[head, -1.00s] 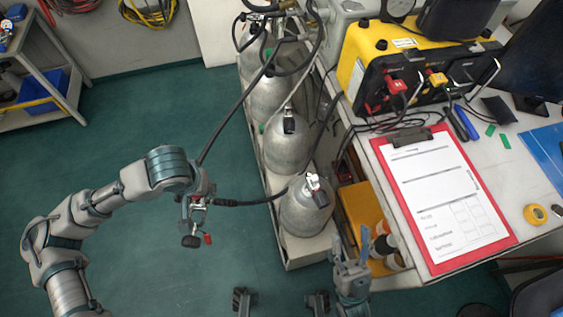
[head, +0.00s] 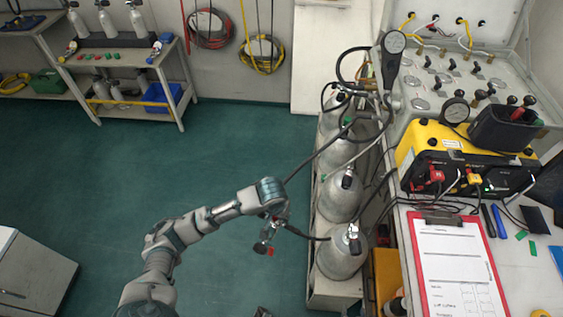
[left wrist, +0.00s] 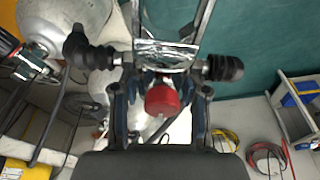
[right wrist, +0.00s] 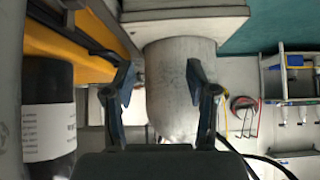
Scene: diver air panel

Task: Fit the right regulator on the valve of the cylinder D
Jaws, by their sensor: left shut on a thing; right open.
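A regulator (head: 266,242) with black knobs, a metal yoke and a red cap (left wrist: 162,99) is held by my left gripper (left wrist: 158,92), which is shut on it. A black hose runs from it towards the cylinders. It hangs left of the nearest grey cylinder (head: 340,258), apart from that cylinder's valve (head: 353,236). I cannot read which cylinder is D. My right gripper (right wrist: 158,82) is open. A grey cylinder (right wrist: 180,85) shows between its fingers in the right wrist view; I cannot tell whether they touch it. The right gripper is barely, if at all, visible in the head view.
Several cylinders stand in a row in a pale rack (head: 335,290). Right of them, a bench carries a red clipboard (head: 418,262), a yellow and black unit (head: 440,155) and a gauge panel (head: 420,90). Hoses cross above the cylinders. The green floor (head: 120,180) is clear.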

